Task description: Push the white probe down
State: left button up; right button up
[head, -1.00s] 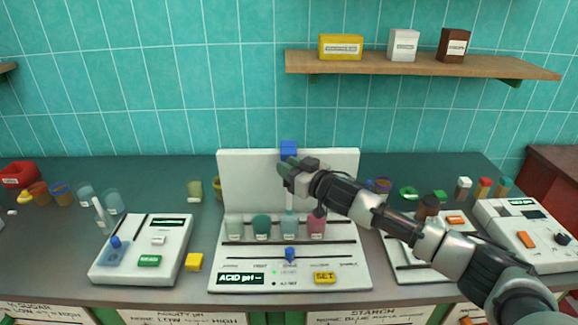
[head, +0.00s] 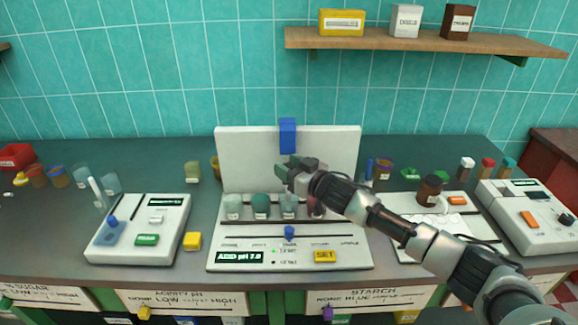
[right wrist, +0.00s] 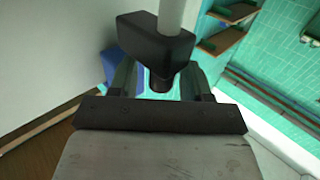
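My right gripper (head: 288,172) reaches in from the right, in front of the white backboard (head: 240,150) of the acid pH device (head: 350,262), just above the cups. In the right wrist view, a black block with a pale rod (right wrist: 172,15), apparently the white probe, lies at my right gripper's fingers (right wrist: 160,84). The fingers stand apart around a dark stub, with gaps showing, but the block hides their tips, so a grip cannot be told. A blue block (head: 288,135) sits at the backboard's top. Below is a pale cup (head: 288,207). The display reads pH 7.0. My left gripper is not in view.
More cups, such as the teal one (head: 261,206), stand in the row. A yellow SET button (head: 325,256) and a blue slider (head: 289,232) are in front. Other devices stand left (head: 165,240) and right (head: 520,215). A wooden shelf (head: 420,38) hangs above.

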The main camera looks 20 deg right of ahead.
jog(key=shift+s+f, duration=0.1)
jog(key=shift+f, duration=0.1)
jog(key=shift+s+d, duration=0.2)
jog(key=shift+s, duration=0.05)
jog(key=b+v, duration=0.2)
jog(key=v, duration=0.8)
jog(key=shift+r, duration=0.2)
